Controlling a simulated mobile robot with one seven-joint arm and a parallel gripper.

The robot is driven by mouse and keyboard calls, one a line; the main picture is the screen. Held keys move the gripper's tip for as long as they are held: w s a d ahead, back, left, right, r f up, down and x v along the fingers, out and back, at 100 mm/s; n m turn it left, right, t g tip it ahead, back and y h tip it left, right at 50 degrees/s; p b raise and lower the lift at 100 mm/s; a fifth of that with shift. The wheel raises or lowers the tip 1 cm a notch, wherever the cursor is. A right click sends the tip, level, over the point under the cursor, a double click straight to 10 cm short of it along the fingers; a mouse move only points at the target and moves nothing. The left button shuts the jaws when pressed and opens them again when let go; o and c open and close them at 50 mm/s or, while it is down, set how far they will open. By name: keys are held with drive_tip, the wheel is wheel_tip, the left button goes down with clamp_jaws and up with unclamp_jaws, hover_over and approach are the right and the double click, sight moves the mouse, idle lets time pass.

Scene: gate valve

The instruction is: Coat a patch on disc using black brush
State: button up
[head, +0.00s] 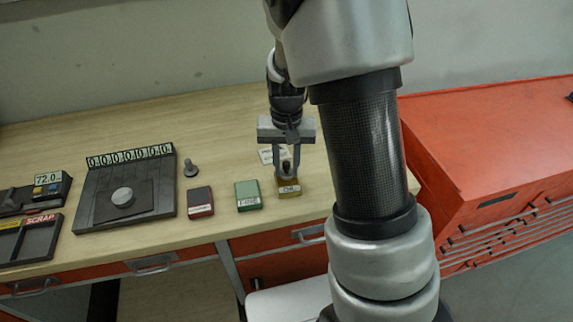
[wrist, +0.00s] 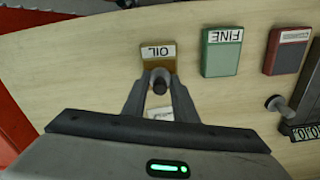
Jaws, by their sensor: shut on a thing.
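My gripper (head: 287,174) is shut on a small dark upright piece (head: 286,166), which looks like the black brush; its dark round top shows between the fingers in the wrist view (wrist: 160,86). It is at the amber block marked OIL (head: 289,189), also in the wrist view (wrist: 157,64). Whether the brush touches this block is unclear. A pale grey round disc (head: 122,197) lies on a dark plate (head: 88,212) to the left, well away from my gripper.
A green block marked FINE (head: 247,195) and a red block (head: 200,201) stand left of the OIL block. A small grey knobbed piece (head: 191,169) stands behind the red block. A SCRAP tray (head: 35,240) lies far left. An orange cabinet (head: 480,150) stands right.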

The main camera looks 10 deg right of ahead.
sight(287, 163)
drive_tip(key=shift+s+f+b, duration=0.1)
drive_tip(key=shift+f+b, duration=0.25)
drive_tip(key=shift+f, duration=0.15)
idle(1.1)
drive_tip(key=shift+r+p, duration=2.7)
drive_tip(key=shift+r, duration=0.9)
drive_tip(key=shift+f, duration=0.1)
